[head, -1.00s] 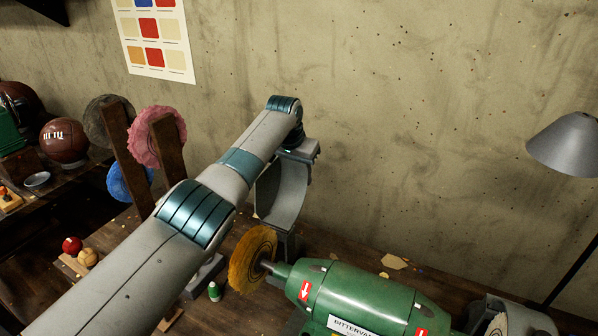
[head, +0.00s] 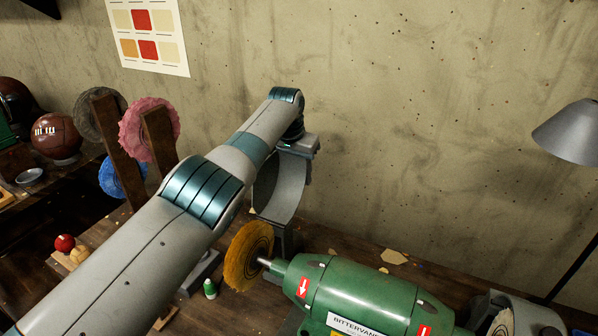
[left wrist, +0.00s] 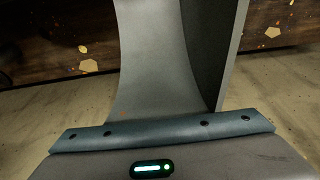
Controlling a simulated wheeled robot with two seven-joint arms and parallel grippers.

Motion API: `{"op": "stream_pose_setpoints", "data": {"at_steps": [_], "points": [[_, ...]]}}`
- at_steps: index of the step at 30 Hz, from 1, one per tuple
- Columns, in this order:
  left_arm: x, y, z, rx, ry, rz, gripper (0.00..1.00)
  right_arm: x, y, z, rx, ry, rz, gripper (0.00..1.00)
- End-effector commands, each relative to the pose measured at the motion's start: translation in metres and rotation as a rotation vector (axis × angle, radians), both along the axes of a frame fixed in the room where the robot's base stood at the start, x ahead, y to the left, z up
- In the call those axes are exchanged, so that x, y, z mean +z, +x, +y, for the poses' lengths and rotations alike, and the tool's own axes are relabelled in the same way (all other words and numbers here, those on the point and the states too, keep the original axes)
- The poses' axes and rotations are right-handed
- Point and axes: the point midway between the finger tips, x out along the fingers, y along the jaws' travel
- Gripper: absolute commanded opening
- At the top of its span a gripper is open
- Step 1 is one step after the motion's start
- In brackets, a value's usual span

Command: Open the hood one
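The grey curved hood (head: 283,192) stands behind the yellow buffing wheel (head: 248,256) at the left end of the green machine (head: 365,297). The wheel's face is uncovered toward me. My left arm reaches over from the lower left, and my left gripper (head: 301,146) is at the hood's upper edge. Its fingers are hidden, so I cannot tell whether they hold the edge. In the left wrist view the hood (left wrist: 160,65) fills the middle, right in front of the gripper body; no fingertips show. My right gripper is not in view.
A second grey hood (head: 535,318) with a pale wheel is at the machine's right end. A grey lamp (head: 570,132) stands at the right. Pink (head: 133,135) and blue wheels and leather balls (head: 56,136) are at the left.

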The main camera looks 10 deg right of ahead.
Motion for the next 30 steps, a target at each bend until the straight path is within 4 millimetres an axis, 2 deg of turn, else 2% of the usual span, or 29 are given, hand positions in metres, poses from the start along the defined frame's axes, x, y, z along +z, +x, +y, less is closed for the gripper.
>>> {"op": "stream_pose_setpoints", "data": {"at_steps": [1,16,26,30], "points": [[-0.007,-0.003,0.002,0.002,0.004,0.013,0.42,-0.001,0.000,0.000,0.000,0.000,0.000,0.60],[-0.001,-0.002,0.002,0.001,0.001,0.008,0.42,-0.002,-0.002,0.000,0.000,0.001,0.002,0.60],[0.024,-0.005,0.004,-0.001,-0.001,0.000,0.42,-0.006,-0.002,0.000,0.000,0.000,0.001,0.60],[0.046,-0.010,0.008,0.000,-0.003,-0.006,0.42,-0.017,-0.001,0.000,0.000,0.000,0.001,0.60]]}}
